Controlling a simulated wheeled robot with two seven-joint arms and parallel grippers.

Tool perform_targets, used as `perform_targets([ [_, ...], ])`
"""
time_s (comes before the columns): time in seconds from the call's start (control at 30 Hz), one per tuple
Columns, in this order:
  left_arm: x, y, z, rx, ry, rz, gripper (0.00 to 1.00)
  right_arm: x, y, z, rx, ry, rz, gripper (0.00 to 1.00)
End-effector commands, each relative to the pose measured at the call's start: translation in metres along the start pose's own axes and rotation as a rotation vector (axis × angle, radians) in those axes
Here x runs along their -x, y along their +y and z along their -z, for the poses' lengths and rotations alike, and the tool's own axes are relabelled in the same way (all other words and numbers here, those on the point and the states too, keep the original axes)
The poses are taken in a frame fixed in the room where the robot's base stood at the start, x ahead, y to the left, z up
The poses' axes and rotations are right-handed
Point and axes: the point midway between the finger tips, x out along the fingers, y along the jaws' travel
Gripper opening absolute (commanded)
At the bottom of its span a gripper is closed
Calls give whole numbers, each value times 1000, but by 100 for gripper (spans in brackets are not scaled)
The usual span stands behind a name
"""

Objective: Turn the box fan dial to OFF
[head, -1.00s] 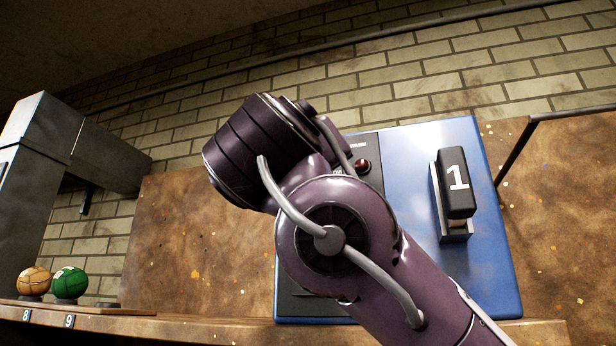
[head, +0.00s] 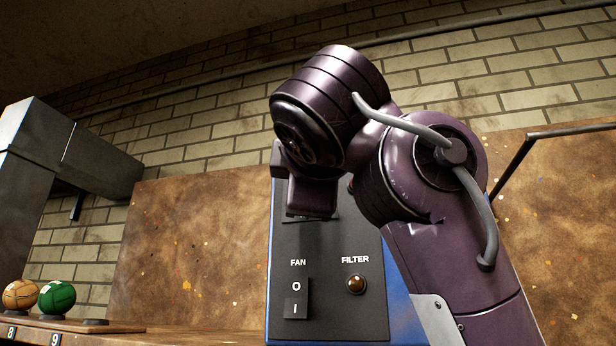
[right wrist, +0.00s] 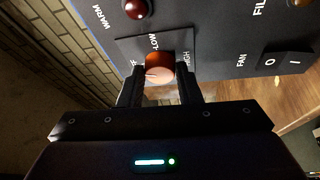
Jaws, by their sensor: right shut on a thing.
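The box fan's control panel (head: 330,270) is a dark face on a blue housing (head: 397,300). In the right wrist view, the dial (right wrist: 159,70) is a round orange-to-pink knob on a dark plate with labels reading LOW, HIGH and a partly hidden one ending in F. My right gripper (right wrist: 160,82) is shut on the dial, one finger on each side. Which label the dial points to I cannot tell. In the head view my right wrist (head: 312,190) hangs over the upper panel and hides the dial and fingertips. My left gripper is in neither view.
Below my wrist are a FAN rocker switch (head: 296,298) and an amber FILTER lamp (head: 356,284). A red lamp (right wrist: 137,8) by WARM sits close to the dial. An orange ball (head: 20,295) and a green ball (head: 57,297) stand on a shelf at left.

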Motion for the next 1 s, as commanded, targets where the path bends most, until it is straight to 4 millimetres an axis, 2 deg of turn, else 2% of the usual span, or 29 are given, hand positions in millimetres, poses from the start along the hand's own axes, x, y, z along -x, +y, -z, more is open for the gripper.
perform_targets([
  [0.43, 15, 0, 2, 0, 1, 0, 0, 0, 4, 1, 260, 21, 103, 8],
  [1.0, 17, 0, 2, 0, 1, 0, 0, 0, 3, 1, 321, 24, 127, 8],
])
